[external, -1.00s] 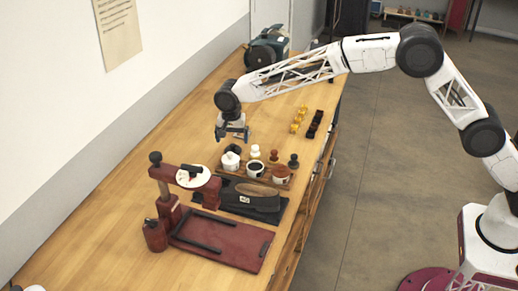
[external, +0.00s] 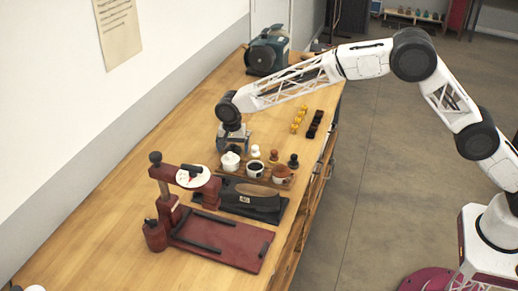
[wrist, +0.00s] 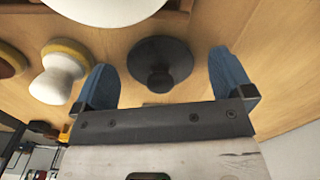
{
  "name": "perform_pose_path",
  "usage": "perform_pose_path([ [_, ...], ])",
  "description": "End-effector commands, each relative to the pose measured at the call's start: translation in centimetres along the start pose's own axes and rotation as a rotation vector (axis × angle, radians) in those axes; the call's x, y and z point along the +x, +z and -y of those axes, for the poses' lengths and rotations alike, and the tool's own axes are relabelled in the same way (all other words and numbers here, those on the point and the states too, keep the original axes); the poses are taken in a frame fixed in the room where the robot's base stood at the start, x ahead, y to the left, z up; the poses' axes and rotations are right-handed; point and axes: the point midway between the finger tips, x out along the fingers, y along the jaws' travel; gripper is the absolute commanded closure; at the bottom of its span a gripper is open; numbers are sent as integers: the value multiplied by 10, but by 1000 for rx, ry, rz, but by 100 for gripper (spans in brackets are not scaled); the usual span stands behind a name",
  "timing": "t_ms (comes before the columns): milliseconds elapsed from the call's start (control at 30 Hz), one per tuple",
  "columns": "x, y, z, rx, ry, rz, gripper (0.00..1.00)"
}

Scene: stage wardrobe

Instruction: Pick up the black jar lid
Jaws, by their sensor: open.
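The black jar lid (wrist: 160,62), a dark disc with a round knob, lies on the wooden bench between my gripper's fingers in the wrist view. My gripper (wrist: 162,66) is open, with one blue finger on each side of the lid and a visible gap on both sides. In the external view my gripper (external: 233,145) is low over the bench, just behind the white jar (external: 230,161), and mostly hides the lid there. Whether the fingers reach down to the lid's level is hard to tell.
A wooden rack holds the white jar, a jar of dark content (external: 255,168) and a brown jar (external: 281,173). A white-knobbed piece (wrist: 60,72) stands close to the left finger. A black-soled shoe brush (external: 253,190) and a red press (external: 220,240) are nearer.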

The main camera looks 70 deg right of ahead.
Motion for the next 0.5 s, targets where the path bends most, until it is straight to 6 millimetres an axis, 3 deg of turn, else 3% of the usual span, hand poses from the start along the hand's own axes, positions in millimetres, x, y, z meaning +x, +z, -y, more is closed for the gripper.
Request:
perform_pose_path([
  [100, 0, 0, 0, 0, 0, 0, 1],
  [433, 0, 0, 0, 0, 0, 0, 52],
  [500, 0, 0, 0, 0, 0, 0, 54],
])
